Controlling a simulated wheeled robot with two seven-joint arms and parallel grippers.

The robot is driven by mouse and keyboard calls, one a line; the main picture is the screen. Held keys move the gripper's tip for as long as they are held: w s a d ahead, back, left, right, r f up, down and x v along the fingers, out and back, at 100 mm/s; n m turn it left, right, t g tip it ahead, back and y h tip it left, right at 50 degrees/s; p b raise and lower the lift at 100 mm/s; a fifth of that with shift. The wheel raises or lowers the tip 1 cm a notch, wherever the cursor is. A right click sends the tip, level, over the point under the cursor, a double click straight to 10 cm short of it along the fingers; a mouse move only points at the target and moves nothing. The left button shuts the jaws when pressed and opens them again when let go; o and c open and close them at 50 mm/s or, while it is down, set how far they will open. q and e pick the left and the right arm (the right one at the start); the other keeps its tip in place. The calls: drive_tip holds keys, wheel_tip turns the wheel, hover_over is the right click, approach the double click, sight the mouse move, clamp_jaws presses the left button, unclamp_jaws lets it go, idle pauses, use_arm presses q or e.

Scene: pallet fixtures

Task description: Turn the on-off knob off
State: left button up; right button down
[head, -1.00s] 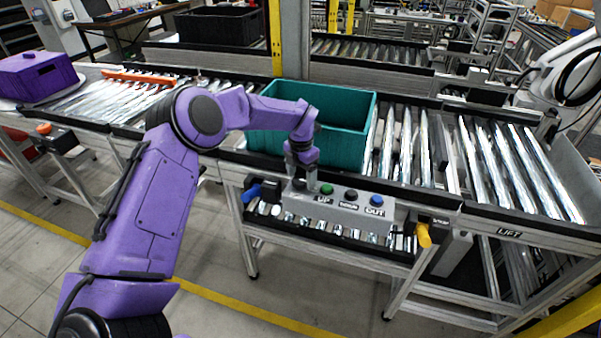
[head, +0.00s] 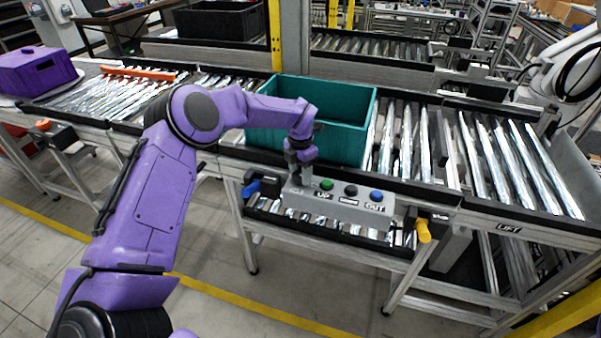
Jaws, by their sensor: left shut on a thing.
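A grey control box (head: 338,203) is mounted on the front of the roller conveyor. It carries a green button (head: 326,184), a black button (head: 351,190) and a blue button (head: 376,195), with labels such as UP and OUT below. My left gripper (head: 299,180) points down at the left end of the box, left of the green button. Its fingers are shut on the on-off knob there, which the gripper mostly hides. My right gripper is not in view.
A teal crate (head: 345,142) stands on the rollers just behind the gripper. A blue handle (head: 251,188) sticks out left of the box and a yellow knob (head: 423,231) right of it. A purple crate (head: 38,76) is far left. The floor in front is clear.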

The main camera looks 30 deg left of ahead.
sight(300, 175)
use_arm(q)
drive_tip(key=m, duration=0.3)
drive_tip(key=shift+b, duration=0.3)
drive_tip(key=m, duration=0.9)
drive_tip(key=shift+p, duration=0.4)
drive_tip(key=shift+s+m+p, duration=0.1)
drive_tip(key=shift+m+p, duration=0.25)
drive_tip(key=shift+m, duration=2.05)
drive_tip(key=o, duration=1)
drive_tip(key=shift+o, duration=0.2)
wheel_tip(300, 175, up, 10)
drive_tip(key=b, duration=0.2)
drive_tip(key=shift+r, duration=0.25)
